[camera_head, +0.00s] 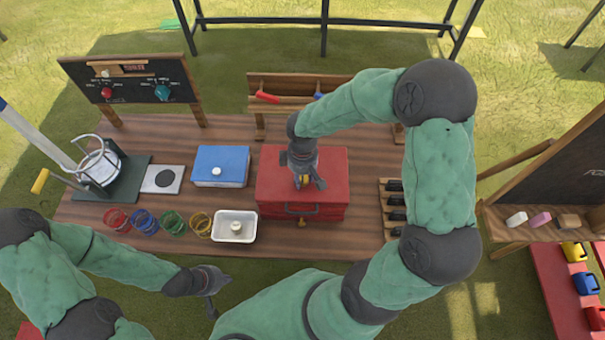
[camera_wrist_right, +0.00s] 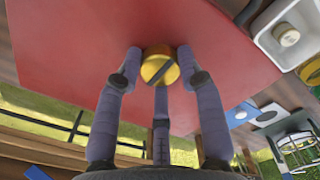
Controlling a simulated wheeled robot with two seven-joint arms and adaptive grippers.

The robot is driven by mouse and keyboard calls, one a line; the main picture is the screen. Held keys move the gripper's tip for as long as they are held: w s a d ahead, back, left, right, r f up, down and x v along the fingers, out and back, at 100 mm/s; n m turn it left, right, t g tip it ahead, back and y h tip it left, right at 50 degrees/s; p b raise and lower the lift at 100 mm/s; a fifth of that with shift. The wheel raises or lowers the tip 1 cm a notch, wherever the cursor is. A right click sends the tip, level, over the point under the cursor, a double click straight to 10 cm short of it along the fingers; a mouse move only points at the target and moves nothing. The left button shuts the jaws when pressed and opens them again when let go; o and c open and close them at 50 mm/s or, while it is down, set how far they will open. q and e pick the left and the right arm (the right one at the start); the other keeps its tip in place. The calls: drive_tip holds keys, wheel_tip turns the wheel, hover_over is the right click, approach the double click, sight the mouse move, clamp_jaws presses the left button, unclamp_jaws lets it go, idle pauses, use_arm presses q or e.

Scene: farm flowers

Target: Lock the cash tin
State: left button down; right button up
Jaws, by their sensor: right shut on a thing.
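The red cash tin (camera_head: 330,170) sits closed in the middle of the wooden table. My right gripper (camera_head: 304,181) points down onto the tin's top from above. In the right wrist view its fingers (camera_wrist_right: 158,75) are closed around the knob, which stays partly visible between them. My left gripper (camera_head: 218,294) hangs off the table's front edge, empty, its fingers spread apart.
A blue box (camera_head: 220,161) with a white knob and a white tray (camera_head: 233,217) stand left of the tin. Several coloured rings (camera_head: 160,222) lie along the front left. A dark slotted rack (camera_head: 392,209) is to the right. A wooden rack (camera_head: 300,88) stands behind.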

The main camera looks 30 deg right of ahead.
sight(303, 179)
drive_tip(key=shift+n, duration=0.4)
drive_tip(key=o, duration=1.1)
drive_tip(key=shift+o, duration=0.2)
wheel_tip(303, 179, up, 12)
drive_tip(key=shift+f, duration=0.1)
idle(0.3)
